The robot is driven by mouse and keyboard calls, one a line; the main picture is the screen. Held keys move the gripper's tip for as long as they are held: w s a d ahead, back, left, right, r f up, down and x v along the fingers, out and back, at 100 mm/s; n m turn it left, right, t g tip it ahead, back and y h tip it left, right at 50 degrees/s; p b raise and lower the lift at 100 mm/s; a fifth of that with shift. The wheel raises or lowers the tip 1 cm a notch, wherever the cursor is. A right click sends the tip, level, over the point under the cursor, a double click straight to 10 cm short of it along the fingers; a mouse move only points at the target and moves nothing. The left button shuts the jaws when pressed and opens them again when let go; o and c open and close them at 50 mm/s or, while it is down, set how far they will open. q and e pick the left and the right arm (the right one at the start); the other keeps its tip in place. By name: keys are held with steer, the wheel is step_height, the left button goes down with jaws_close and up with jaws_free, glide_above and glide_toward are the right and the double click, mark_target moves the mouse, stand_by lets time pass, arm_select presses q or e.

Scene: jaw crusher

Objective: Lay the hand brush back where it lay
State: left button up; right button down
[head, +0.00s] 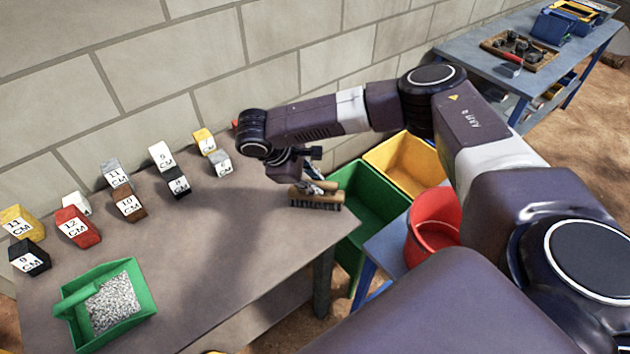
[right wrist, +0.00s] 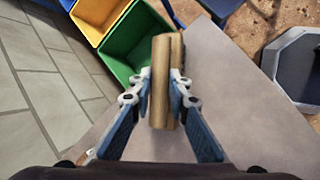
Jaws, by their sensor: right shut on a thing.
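The hand brush (head: 317,199) has a wooden back and dark bristles. It is at the right end of the brown table (head: 260,250) in the head view. My right gripper (head: 314,187) is shut on it from above. In the right wrist view the brush's wooden back (right wrist: 161,90) stands between the two fingers of the gripper (right wrist: 161,88). I cannot tell whether the bristles touch the table top. My left gripper is not in view.
A green dustpan (head: 138,285) with grey gravel lies at the table's front left. Several numbered blocks (head: 128,204) stand along the back. A green bin (head: 372,195), a yellow bin (head: 405,160) and a red bucket (head: 434,225) are beyond the table's right edge. The table's middle is clear.

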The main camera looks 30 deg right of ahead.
steer(key=c, duration=1.8)
jaws_free()
steer(key=shift+b+v, duration=1.5)
steer(key=shift+v, duration=4.6)
